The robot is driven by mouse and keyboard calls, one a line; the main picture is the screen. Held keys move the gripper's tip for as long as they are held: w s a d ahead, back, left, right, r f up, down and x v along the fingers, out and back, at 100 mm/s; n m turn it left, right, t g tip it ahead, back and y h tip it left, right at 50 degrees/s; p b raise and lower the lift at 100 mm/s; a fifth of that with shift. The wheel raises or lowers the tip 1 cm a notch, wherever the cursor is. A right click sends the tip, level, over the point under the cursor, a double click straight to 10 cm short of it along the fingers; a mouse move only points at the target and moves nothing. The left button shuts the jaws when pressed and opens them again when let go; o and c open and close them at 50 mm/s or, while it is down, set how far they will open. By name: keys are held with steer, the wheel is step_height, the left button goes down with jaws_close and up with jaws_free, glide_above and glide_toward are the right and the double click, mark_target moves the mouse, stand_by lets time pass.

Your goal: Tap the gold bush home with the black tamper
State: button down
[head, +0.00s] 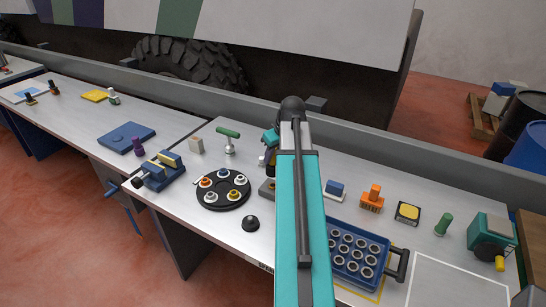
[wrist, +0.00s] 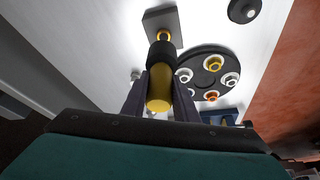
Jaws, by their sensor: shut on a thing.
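My gripper (wrist: 160,76) is shut on the black tamper (wrist: 160,55), whose near end is yellow. The tamper's far end points at the gold bush (wrist: 163,35), which shows as a gold ring on a grey block (wrist: 163,18). The tamper overlaps the bush in the wrist view, so I cannot tell whether they touch or how deep the bush sits. In the head view my arm hides most of my gripper, and the grey block (head: 266,189) shows only in part beside the arm.
A black round tray (head: 222,206) with several coloured bushes stands just left of the block. A black knob (head: 251,223) lies in front. A blue crate (head: 343,278) of ringed parts is at the right.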

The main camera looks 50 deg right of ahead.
mark_target(273, 162)
steer(key=shift+f+b, duration=0.7)
steer(key=shift+f, duration=0.8)
steer(key=shift+r+p, duration=0.85)
steer(key=shift+r, duration=0.55)
steer(key=shift+f, duration=0.1)
step_height(273, 162, down, 6)
steer(key=b, duration=0.4)
steer(key=shift+f, duration=0.25)
steer(key=shift+r+p, duration=1.25)
steer(key=shift+r, duration=0.6)
steer(key=shift+r+p, duration=0.85)
steer(key=shift+r, duration=0.5)
